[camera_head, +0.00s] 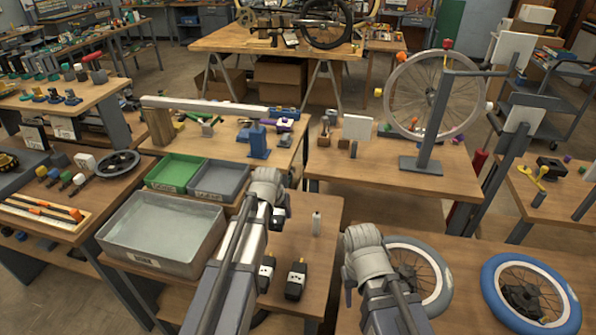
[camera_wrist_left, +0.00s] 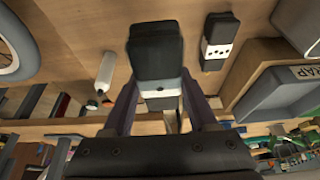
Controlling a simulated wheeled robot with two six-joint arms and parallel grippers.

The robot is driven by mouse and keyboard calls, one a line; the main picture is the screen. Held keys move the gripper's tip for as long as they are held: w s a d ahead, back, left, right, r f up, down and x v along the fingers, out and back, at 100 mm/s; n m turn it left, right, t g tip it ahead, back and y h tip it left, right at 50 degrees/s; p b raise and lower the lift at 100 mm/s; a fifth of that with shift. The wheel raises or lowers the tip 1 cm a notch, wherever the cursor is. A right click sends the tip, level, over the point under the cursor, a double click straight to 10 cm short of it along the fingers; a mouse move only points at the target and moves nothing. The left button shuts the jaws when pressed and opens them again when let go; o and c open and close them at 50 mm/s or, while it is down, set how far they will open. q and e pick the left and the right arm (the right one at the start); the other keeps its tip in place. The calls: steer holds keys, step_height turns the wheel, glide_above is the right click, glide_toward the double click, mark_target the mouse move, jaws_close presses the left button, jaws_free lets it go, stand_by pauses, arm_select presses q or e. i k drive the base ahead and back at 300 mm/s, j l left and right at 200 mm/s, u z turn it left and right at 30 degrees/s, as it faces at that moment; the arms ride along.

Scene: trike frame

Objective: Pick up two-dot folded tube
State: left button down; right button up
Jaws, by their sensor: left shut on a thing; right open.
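My left gripper (camera_wrist_left: 160,95) is shut on a black folded tube (camera_wrist_left: 155,52) with a white band, in the left wrist view. One dark dot shows on that band; I cannot tell whether more are hidden. In the head view my left arm hides most of this grip. A second black tube (camera_wrist_left: 217,42), with several dots on its white band, lies apart on the table. The head view shows black tubes with white bands beside my left arm (camera_head: 266,272) and to its right (camera_head: 296,279). My right gripper (camera_head: 366,245) is open; its fingertips are largely hidden.
A white bottle (camera_head: 316,223) stands on the table right of my left arm. A large grey tray (camera_head: 130,262) lies left, with green (camera_head: 173,173) and grey (camera_head: 219,181) bins behind. Wheels, one blue-tyred (camera_head: 490,285), lie right of my right arm. Bare tabletop surrounds the bottle.

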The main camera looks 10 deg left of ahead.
mark_target(268, 266)
steer(key=i+j, duration=0.15)
steer(key=j, duration=0.2)
steer(key=i+j+z, duration=0.1)
steer(key=j, duration=0.25)
steer(key=i+j, duration=0.15)
steer(key=j, duration=0.2)
steer(key=i+j+z, duration=0.1)
steer(key=j, duration=0.25)
